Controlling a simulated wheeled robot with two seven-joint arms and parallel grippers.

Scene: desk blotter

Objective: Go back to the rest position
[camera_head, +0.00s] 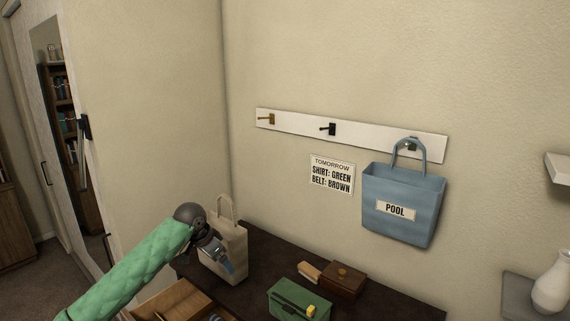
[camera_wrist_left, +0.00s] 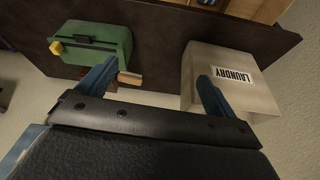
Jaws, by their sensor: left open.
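My left gripper (camera_head: 224,257) is at the end of the green-sleeved arm, in front of the cream bag (camera_head: 238,246) in the head view. In the left wrist view the gripper (camera_wrist_left: 158,74) has its two blue fingers spread with nothing between them. One finger overlaps the cream bag, which is labelled LAUNDRY (camera_wrist_left: 240,100); I cannot tell whether they touch. The bag stands on the dark tabletop. A blue POOL bag (camera_head: 402,228) hangs from the right hook of the white rail (camera_head: 290,120). My right gripper is not in view.
A green box (camera_head: 290,300) with a yellow catch, a brown wooden box (camera_head: 343,279) and a light-wood item (camera_head: 309,272) sit on the tabletop (camera_head: 390,300). A wooden drawer or tray (camera_head: 172,303) is below the gripper. A vase (camera_head: 552,285) stands at the far right.

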